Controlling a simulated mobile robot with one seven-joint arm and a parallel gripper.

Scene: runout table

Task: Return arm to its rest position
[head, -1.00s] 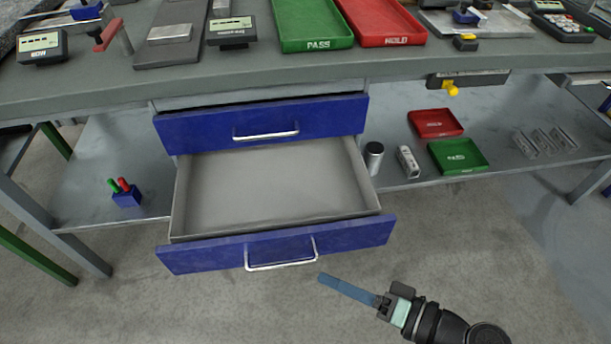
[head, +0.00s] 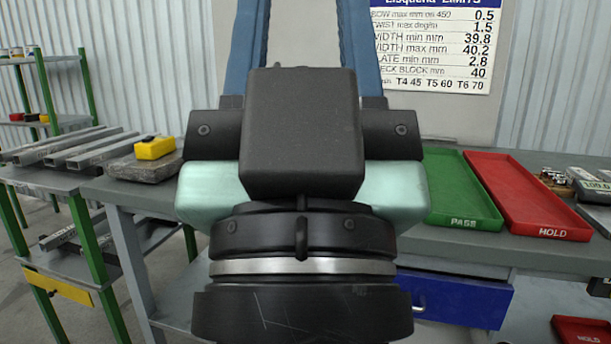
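My gripper (head: 305,25) is raised very close to the head camera and fills the middle of the view. It points up, with its two blue fingers wide apart and bare wall showing between them. The fingertips run out of the top of the frame. Nothing shows between the visible parts of the fingers. The gripper body and wrist hide the middle of the workbench.
The workbench (head: 550,248) holds a green PASS tray (head: 450,190) and a red HOLD tray (head: 525,195) at right. A blue drawer front (head: 460,300) shows below. At left are metal bars (head: 85,145) and a yellow block (head: 155,148). A limits chart (head: 430,45) hangs behind.

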